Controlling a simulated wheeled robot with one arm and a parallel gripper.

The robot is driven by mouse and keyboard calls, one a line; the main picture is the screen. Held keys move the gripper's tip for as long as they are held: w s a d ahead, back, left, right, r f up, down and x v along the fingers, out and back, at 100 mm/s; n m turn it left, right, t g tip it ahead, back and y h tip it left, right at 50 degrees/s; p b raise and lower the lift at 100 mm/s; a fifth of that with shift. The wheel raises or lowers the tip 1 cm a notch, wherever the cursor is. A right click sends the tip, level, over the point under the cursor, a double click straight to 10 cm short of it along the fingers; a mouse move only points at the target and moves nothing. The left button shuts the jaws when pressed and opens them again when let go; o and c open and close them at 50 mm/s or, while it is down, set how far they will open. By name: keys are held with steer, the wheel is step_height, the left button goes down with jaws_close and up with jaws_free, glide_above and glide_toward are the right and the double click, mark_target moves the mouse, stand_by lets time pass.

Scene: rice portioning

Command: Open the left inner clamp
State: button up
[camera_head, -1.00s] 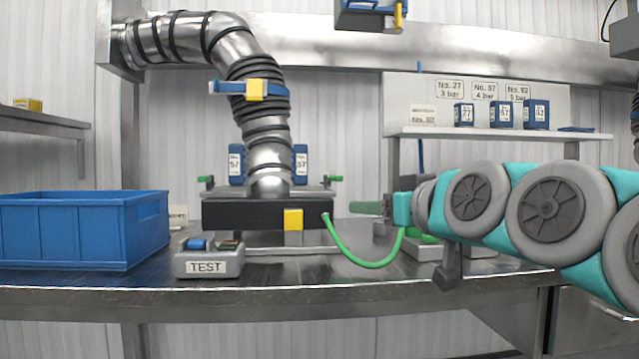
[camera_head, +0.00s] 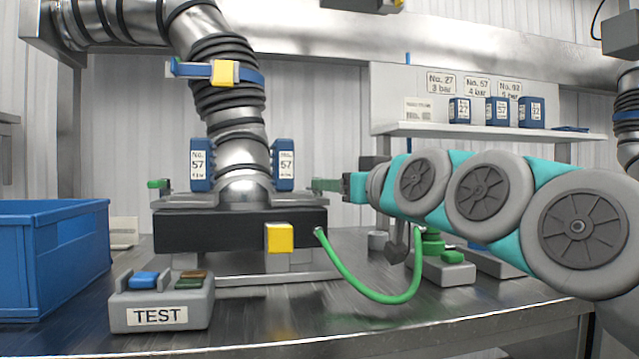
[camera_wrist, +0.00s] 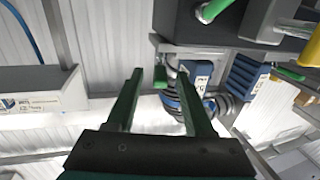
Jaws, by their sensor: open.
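A black box (camera_head: 240,232) on the table carries the ribbed metal pipe. Small green clamp handles show at its left end (camera_head: 159,184) and, near my gripper, at its right end (camera_head: 318,184). My gripper (camera_head: 335,186) is right of the box, pointing left, its tips overlapping the right handle in the head view. In the wrist view my gripper (camera_wrist: 160,72) is open and empty, with the near green handle (camera_wrist: 160,77) between the fingers in the picture; contact cannot be told. A farther green handle (camera_wrist: 288,73) lies right. I cannot tell which clamp is the left inner one.
Blue No. 57 units (camera_head: 202,164) flank the pipe (camera_head: 242,160). A green hose (camera_head: 370,295) loops below my arm. A TEST box (camera_head: 161,305) and a blue crate (camera_head: 50,258) stand left. A shelf (camera_head: 490,130) is behind my arm.

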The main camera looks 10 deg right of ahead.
steer(key=x, duration=0.5)
steer(key=shift+w+a, duration=0.15)
steer(key=shift+w, duration=0.2)
steer(key=shift+c, duration=0.3)
jaws_close()
